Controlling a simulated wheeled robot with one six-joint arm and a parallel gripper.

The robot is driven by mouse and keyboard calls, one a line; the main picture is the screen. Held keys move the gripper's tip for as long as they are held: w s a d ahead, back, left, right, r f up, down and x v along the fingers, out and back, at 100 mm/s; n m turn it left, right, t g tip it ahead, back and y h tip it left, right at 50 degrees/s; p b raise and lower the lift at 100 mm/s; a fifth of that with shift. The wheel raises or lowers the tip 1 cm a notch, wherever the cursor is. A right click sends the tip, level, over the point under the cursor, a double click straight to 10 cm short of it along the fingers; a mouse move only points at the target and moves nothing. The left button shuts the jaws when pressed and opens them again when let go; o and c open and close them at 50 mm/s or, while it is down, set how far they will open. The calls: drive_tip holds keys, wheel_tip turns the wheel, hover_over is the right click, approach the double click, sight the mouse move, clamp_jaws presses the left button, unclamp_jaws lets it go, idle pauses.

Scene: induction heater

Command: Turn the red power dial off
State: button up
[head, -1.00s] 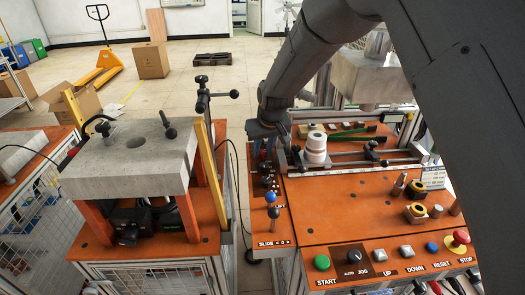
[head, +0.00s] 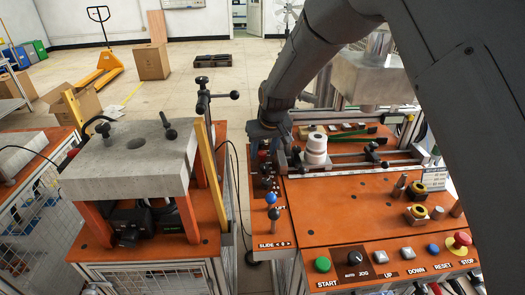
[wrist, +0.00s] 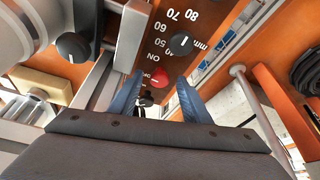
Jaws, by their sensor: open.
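The red power dial (wrist: 158,78) shows in the wrist view on a dark panel, beside a white "ON" mark. My gripper (wrist: 160,86) is open, with one blue finger to the left of the dial and one to the right. I see gaps between the fingers and the dial; whether either finger touches it I cannot tell. In the head view my gripper (head: 266,146) is over the narrow left strip of the orange machine table. It largely hides the dial's area there.
A black dial (wrist: 183,40) with a number scale sits just beyond the red one. A larger black knob (wrist: 72,47) and a metal bar (wrist: 131,38) are to the left. White rolls (head: 316,150) stand on the right.

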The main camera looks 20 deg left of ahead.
drive_tip(key=b+v, duration=0.2)
drive_tip(key=v, duration=0.5)
drive_tip(key=shift+s+r, duration=0.2)
drive_tip(key=shift+r, duration=0.15)
drive_tip(key=shift+d, duration=0.1)
